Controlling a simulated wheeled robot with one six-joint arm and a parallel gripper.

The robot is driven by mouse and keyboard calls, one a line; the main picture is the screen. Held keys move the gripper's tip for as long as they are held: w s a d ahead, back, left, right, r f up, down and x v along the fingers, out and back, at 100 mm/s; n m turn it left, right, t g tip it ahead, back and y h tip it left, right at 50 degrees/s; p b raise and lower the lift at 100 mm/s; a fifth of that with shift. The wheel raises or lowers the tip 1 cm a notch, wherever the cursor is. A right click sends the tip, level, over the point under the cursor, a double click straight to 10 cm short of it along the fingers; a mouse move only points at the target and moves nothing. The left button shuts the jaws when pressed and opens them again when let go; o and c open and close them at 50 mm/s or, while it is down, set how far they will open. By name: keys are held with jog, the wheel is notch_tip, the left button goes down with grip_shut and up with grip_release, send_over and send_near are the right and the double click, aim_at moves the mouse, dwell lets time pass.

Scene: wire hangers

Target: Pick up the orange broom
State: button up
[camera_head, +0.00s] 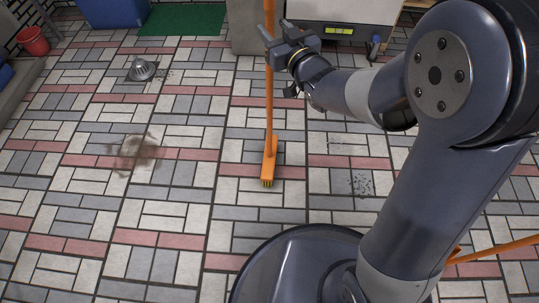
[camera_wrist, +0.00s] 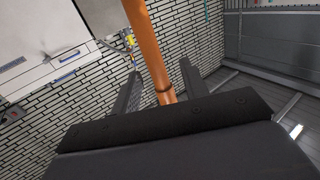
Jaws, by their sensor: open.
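The orange broom (camera_head: 269,115) stands upright on the tiled floor, with its bristled head down and its handle running up out of the top of the head view. My gripper (camera_head: 272,34) is high on the handle, at its right side in that view. In the wrist view the orange handle (camera_wrist: 149,45) runs between the two spread fingers of my gripper (camera_wrist: 160,71), with gaps visible on both sides. The jaws are open. The handle's top is out of view, and its lower part is hidden behind the gripper body in the wrist view.
Another orange pole (camera_head: 500,248) shows at the lower right, partly behind my arm. A red bucket (camera_head: 33,40) stands at far left. Open tiles surround the broom head.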

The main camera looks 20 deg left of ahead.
aim_at(272, 21)
jog(key=x, duration=0.4)
jog(key=shift+w+d+r+b, duration=0.15)
jog(key=shift+w+r+b, duration=0.05)
jog(key=shift+w+b, duration=0.1)
jog(key=shift+s, duration=0.1)
grip_shut()
jog(key=shift+r, duration=0.15)
